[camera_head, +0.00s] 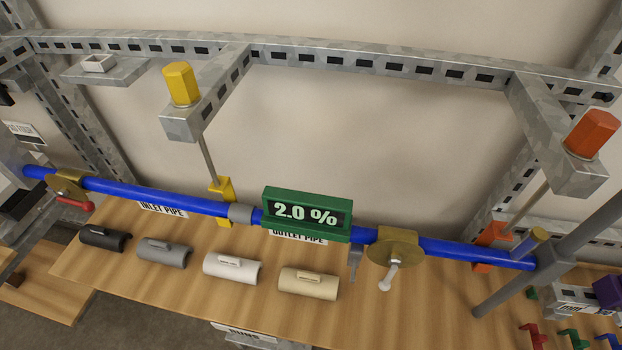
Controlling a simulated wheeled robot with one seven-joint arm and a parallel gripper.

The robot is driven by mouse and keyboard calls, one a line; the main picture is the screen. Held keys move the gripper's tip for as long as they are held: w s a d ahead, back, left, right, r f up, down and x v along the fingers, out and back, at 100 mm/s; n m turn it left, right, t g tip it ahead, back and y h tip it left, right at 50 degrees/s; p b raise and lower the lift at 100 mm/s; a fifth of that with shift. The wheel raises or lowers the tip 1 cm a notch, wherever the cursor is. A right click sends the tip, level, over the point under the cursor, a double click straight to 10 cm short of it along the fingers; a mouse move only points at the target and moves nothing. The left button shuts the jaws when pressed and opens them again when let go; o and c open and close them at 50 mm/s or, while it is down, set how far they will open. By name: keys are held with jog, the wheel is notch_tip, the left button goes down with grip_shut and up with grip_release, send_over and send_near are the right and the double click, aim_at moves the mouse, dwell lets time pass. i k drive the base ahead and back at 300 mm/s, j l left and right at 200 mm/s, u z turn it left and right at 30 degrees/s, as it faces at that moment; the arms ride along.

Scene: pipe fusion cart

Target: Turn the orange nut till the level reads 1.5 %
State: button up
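The orange nut (593,133) is a hexagonal head on top of a slotted metal bracket at the upper right. A thin rod runs down from its bracket to an orange clamp (491,246) at the right part of the blue pipe (462,250). The green level (307,214) sits on the blue pipe near the middle and its display reads 2.0 %. My gripper is not in view.
A yellow nut (181,84) tops another bracket, with a rod to a yellow clamp (222,190). Brass fittings (393,250) sit on the pipe. Half-shell pieces (308,283) lie on the wooden bench (400,320). A grey bar (520,286) crosses the right, below the orange nut.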

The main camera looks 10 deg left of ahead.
aim_at(596, 126)
jog(key=i+j+z, duration=0.1)
jog(key=j+z, duration=1)
jog(key=j, duration=0.15)
